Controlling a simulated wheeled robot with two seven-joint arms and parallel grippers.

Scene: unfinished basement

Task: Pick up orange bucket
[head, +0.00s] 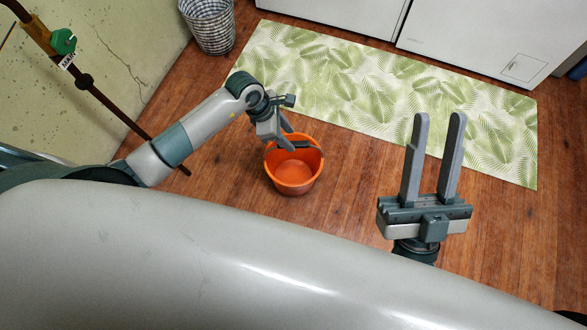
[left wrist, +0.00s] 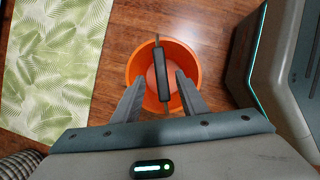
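An orange bucket (head: 293,178) stands upright on the wooden floor. It also shows in the left wrist view (left wrist: 190,66), with a dark handle grip (left wrist: 161,75) running across its opening. My left gripper (head: 291,137) is over the bucket's far rim in the head view. In the left wrist view its two fingers (left wrist: 158,83) are apart, one on each side of the handle, with gaps visible. I cannot tell how far above the handle they are. My right gripper (head: 435,116) is open and empty, to the right of the bucket.
A leaf-patterned mat (head: 400,92) lies behind the bucket, below white appliances (head: 500,35). A wicker basket (head: 210,24) stands at the back left. A pipe with a green valve (head: 63,41) runs along the left wall. The floor around the bucket is clear.

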